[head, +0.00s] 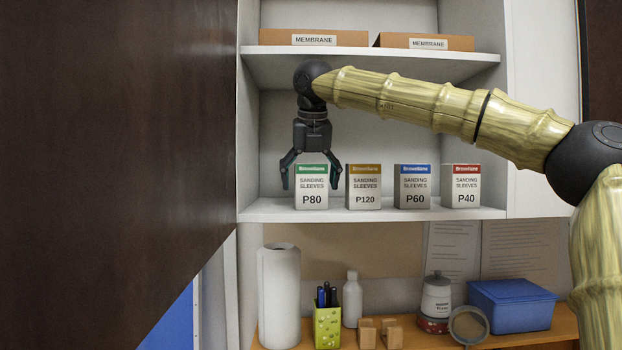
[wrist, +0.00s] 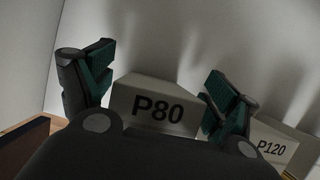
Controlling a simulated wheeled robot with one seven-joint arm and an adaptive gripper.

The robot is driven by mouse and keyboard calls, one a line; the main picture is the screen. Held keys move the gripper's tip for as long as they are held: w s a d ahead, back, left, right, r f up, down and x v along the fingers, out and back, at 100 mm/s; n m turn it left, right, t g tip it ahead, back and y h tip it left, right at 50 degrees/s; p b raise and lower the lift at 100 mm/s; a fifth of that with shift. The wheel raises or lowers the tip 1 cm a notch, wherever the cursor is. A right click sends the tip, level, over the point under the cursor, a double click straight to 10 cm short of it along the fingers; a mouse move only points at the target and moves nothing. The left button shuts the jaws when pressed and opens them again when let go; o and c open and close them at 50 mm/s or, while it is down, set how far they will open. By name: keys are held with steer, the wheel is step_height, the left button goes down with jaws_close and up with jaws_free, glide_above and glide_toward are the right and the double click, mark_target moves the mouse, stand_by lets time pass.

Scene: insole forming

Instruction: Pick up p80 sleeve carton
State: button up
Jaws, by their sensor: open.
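The P80 sleeve carton (head: 312,188) is a white box with a green top band, standing upright at the left of a row on the middle shelf. In the wrist view the P80 carton (wrist: 157,108) sits between the two fingers. My gripper (head: 311,184) points down from above, open, with one finger to the left of the carton and one to its right. In the wrist view my gripper (wrist: 158,88) shows gaps beside the carton. Whether either finger touches it is not clear.
The P120 carton (head: 363,187) stands close by on the right, near my right finger. The P60 (head: 412,187) and P40 (head: 460,187) cartons follow. An upper shelf (head: 370,64) with membrane boxes is above. A dark panel (head: 110,130) fills the left.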

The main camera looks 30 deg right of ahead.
steer(key=shift+f, duration=0.35)
steer(key=c, duration=1)
steer(key=shift+b, duration=0.45)
